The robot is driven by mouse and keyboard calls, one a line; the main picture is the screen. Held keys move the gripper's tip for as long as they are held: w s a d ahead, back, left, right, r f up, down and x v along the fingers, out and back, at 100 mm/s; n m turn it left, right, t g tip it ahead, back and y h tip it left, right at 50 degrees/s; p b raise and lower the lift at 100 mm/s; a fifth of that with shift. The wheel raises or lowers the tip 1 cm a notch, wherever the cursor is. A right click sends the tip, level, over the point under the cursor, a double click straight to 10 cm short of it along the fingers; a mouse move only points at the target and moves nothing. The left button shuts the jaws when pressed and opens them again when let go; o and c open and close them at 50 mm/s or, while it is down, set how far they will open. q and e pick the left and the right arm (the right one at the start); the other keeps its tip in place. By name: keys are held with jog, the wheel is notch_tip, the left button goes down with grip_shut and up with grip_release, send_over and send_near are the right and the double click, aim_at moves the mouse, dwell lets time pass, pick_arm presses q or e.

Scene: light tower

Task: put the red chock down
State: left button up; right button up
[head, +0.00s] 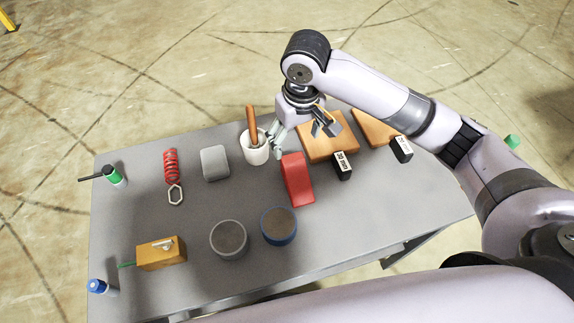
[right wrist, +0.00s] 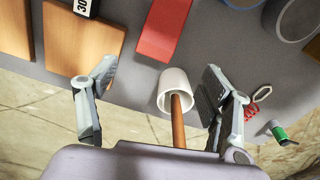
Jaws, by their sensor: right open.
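The red chock (head: 297,180) lies on the grey table (head: 195,200), near its middle. It also shows at the top of the right wrist view (right wrist: 163,28), beyond the fingertips. My right gripper (head: 298,138) is open, with nothing held between its fingers. It is over the table's far side, behind the chock and apart from it. Its two spread fingers show in the right wrist view (right wrist: 160,80), with the white pot (right wrist: 172,85) and its brown handle seen between them. My left gripper is not in view.
The white pot with a brown handle (head: 255,150) stands close beside the right gripper. Wooden blocks (head: 330,145) and black labelled blocks (head: 343,166) lie to the right. Two round tins (head: 229,240) stand in front. A grey block (head: 215,163) and red coil (head: 171,166) lie left.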

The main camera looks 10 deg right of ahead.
aim_at(296, 170)
notch_tip(296, 170, down, 10)
jog(key=shift+s+r+m+g, duration=0.15)
jog(key=shift+m+g, duration=0.25)
jog(key=shift+m, duration=0.6)
jog(key=shift+s+f, duration=0.2)
jog(key=shift+f, duration=1.2)
jog(key=shift+s+f, duration=0.15)
jog(key=shift+f, duration=1.2)
jog(key=shift+w+r, duration=0.1)
grip_shut()
